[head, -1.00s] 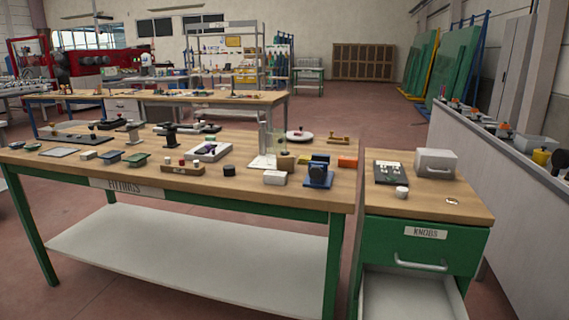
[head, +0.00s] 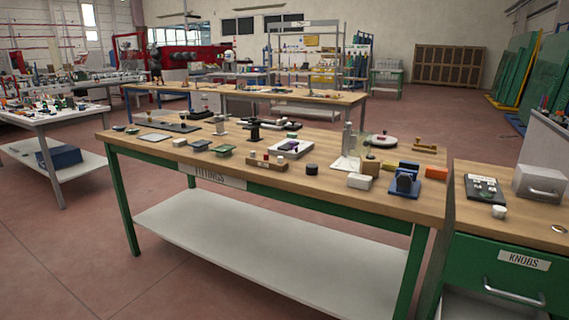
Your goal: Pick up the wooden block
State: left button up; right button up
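A small tan block (head: 371,167) that looks like wood stands on the fittings table (head: 320,139), toward its right end. It is just behind a white block (head: 360,181), which hides its lower front. A low wooden strip (head: 266,164) with small coloured knobs lies farther left near the front edge. Neither of my grippers is in view.
Right of the tan block are a blue fixture (head: 405,180) and an orange block (head: 436,173). A clear upright stand (head: 347,150) is just left of it. A green cabinet labelled KNOBS (head: 523,261) adjoins on the right. Open floor (head: 70,255) lies at left.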

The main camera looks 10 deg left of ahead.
aim_at(369, 165)
jog(key=u, duration=1.3)
jog(key=i, duration=2.35)
jog(key=z, duration=1.5)
